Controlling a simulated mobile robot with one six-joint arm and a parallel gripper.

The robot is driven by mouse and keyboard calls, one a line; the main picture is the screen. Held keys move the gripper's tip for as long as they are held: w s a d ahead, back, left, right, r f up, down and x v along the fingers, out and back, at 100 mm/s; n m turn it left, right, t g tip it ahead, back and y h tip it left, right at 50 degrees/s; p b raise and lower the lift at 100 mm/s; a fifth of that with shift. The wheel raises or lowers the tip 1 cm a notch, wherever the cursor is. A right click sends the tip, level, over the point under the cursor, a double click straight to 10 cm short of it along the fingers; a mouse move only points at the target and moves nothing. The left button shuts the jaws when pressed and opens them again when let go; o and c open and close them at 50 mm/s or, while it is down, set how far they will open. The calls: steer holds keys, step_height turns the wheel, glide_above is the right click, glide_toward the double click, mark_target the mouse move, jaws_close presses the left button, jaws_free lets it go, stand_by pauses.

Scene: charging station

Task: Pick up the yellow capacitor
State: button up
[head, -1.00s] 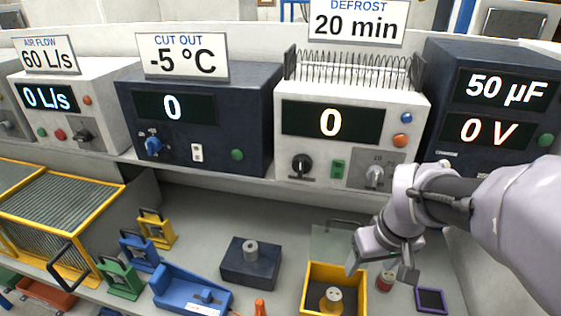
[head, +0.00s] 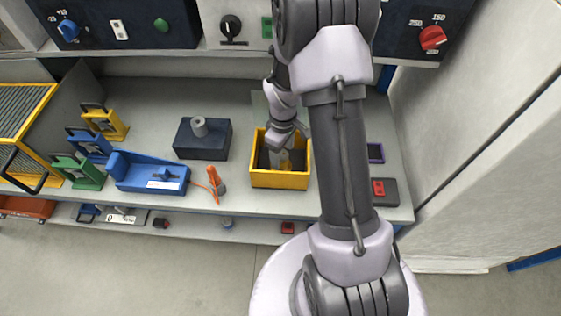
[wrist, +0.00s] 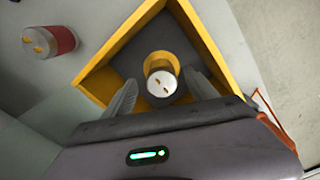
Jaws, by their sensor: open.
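The yellow capacitor (wrist: 161,72) stands in a yellow-rimmed box (wrist: 215,45) in the wrist view. Its pale round top with two small terminals faces the camera. My gripper (wrist: 159,80) is open, with one finger on each side of the capacitor; I cannot tell whether either finger touches it. In the head view my gripper (head: 283,158) reaches down into the yellow box (head: 280,180), and the capacitor cannot be made out there behind it.
A red capacitor (wrist: 62,40) stands outside the box in the wrist view. A dark block with a grey cylinder (head: 202,142) and a blue tool tray (head: 150,175) are left of the box. A red-and-black part (head: 379,188) lies right of my arm. The bench has clear room behind.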

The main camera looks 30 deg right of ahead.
mark_target(281, 160)
step_height(281, 160, down, 5)
steer(key=shift+w+a+r+b, duration=0.1)
steer(key=shift+w+a+b, duration=0.05)
steer(key=shift+b, duration=0.75)
steer(key=shift+c, duration=1.4)
jaws_close()
